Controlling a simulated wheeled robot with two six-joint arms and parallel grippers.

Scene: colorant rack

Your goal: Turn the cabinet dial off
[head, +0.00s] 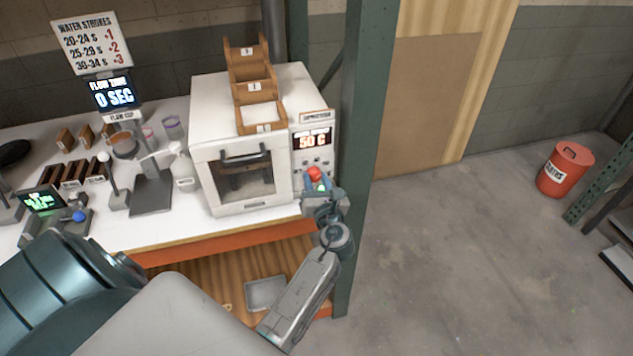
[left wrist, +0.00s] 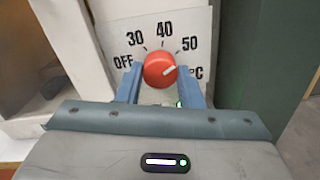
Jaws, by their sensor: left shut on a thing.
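The cabinet (head: 238,135) is a white box with a dark handle on its door, standing at the right end of the bench. Its red dial (head: 314,173) is on the panel at its right side, under a display reading 50 C. My right gripper is not in view.
A wooden stepped rack (head: 252,85) stands on the cabinet. A green post (head: 362,130) rises close to the right of the panel. Bottles, a stand and small displays fill the bench (head: 115,225) to the left. A red bin (head: 565,170) stands on open floor at right.

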